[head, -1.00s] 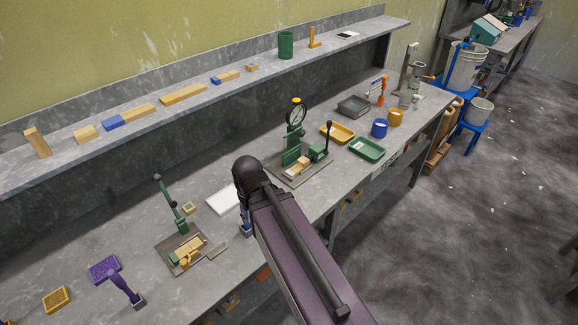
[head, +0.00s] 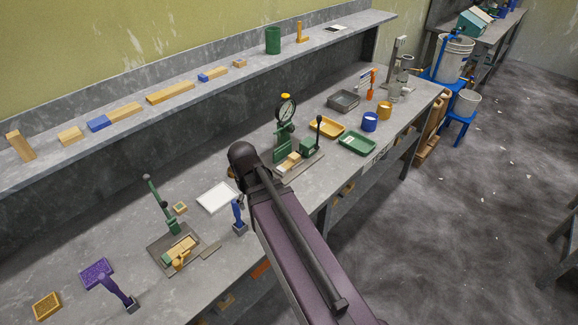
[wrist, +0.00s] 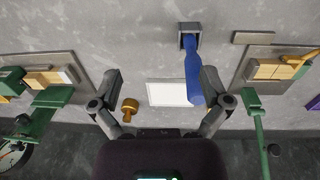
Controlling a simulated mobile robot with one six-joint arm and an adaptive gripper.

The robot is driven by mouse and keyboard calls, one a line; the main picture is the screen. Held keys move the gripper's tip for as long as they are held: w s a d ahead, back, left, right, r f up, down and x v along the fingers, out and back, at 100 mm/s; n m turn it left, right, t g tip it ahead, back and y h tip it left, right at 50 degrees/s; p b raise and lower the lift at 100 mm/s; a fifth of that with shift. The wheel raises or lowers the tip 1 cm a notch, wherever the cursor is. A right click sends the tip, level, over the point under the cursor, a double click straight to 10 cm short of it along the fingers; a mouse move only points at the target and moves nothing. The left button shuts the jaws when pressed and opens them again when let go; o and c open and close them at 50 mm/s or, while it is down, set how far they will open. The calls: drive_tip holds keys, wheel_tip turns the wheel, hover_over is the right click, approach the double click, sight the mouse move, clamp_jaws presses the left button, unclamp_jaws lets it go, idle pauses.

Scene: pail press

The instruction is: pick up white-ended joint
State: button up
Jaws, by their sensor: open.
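A wooden joint (wrist: 46,78) with a white end at its right side lies in the left fixture in the wrist view. In the head view this joint (head: 289,162) sits in the green dial-gauge press (head: 283,150), just beyond my arm. A second wooden joint (wrist: 278,69) lies in the other fixture, at right in the wrist view; whether its end is white I cannot tell. My gripper (wrist: 160,78) is open and empty above the bench, between the two fixtures. In the head view my arm hides it.
A blue-handled tool (wrist: 193,78) stands close to the right finger. A white plate (wrist: 172,94) lies between the fingers, and a brass knob (wrist: 129,107) near the left one. The green lever (head: 161,203) rises from the near fixture. A green tray (head: 357,144) lies farther along the bench.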

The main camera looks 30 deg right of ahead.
drive_tip(key=w+d+n+t+h+b, duration=0.1)
drive_tip(key=w+d+n+h, duration=0.2)
drive_tip(key=w+d+n, duration=1.2)
drive_tip(key=shift+w+d+f+n+h+b, duration=0.2)
drive_tip(key=shift+w+f+n+h+b, duration=0.15)
drive_tip(key=shift+w+n, duration=1.5)
drive_tip(key=shift+w+r+m, duration=0.1)
drive_tip(key=shift+w+m, duration=0.1)
drive_tip(key=shift+m, duration=0.05)
drive_tip(key=b, duration=0.8)
hover_over(282, 168)
drive_tip(key=a, duration=0.2)
drive_tip(key=f, duration=0.8)
drive_tip(key=shift+s+d, duration=0.1)
drive_tip(key=shift+s, duration=0.3)
drive_tip(key=shift+b+x, duration=2.45)
drive_tip(key=shift+x, duration=0.15)
drive_tip(key=shift+w, duration=0.15)
